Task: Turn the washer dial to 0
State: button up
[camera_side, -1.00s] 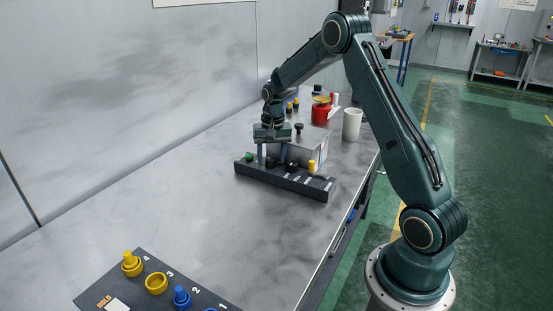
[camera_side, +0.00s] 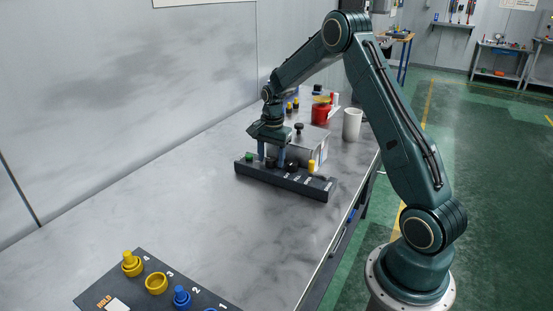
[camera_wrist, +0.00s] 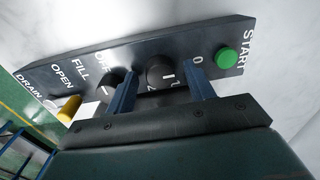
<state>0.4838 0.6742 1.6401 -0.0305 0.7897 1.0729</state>
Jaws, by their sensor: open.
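A dark control panel (camera_side: 300,186) lies on the bench; it also shows in the wrist view (camera_wrist: 50,75). The black washer dial (camera_wrist: 160,72) has a white mark on its face, with 0 printed at its upper right and 1 and 2 around its lower side. Where the mark points is hard to tell. My gripper (camera_wrist: 164,72) is open, with one blue finger on each side of this dial; gaps show beside the dial. In the side view my gripper (camera_side: 271,160) reaches down to the panel, and its fingers partly hide the dial.
A second black dial (camera_wrist: 106,84) marked FILL and OFF sits close beside the left finger. A green START button (camera_wrist: 227,58) is to the right. A yellow lever (camera_wrist: 68,109) is to the left. A grey box (camera_side: 312,145) stands behind the panel.

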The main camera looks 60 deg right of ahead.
aim_at(272, 160)
jog(key=m, duration=0.4)
jog(key=shift+r, duration=0.4)
notch_tip(272, 160, up, 13)
jog(key=s+a+r+n+t, duration=0.1)
jog(key=s+a+r+n, duration=0.3)
jog(key=s+a+n, duration=0.1)
jog(key=s+a+r+n+t, duration=0.1)
jog(key=s+a+r+n, duration=0.4)
jog(key=a, duration=0.5)
jog(key=shift+s+r+n+t+h, duration=0.3)
jog(key=shift+s+n, duration=0.1)
jog(key=shift+s, duration=0.8)
jog(key=shift+a, duration=0.15)
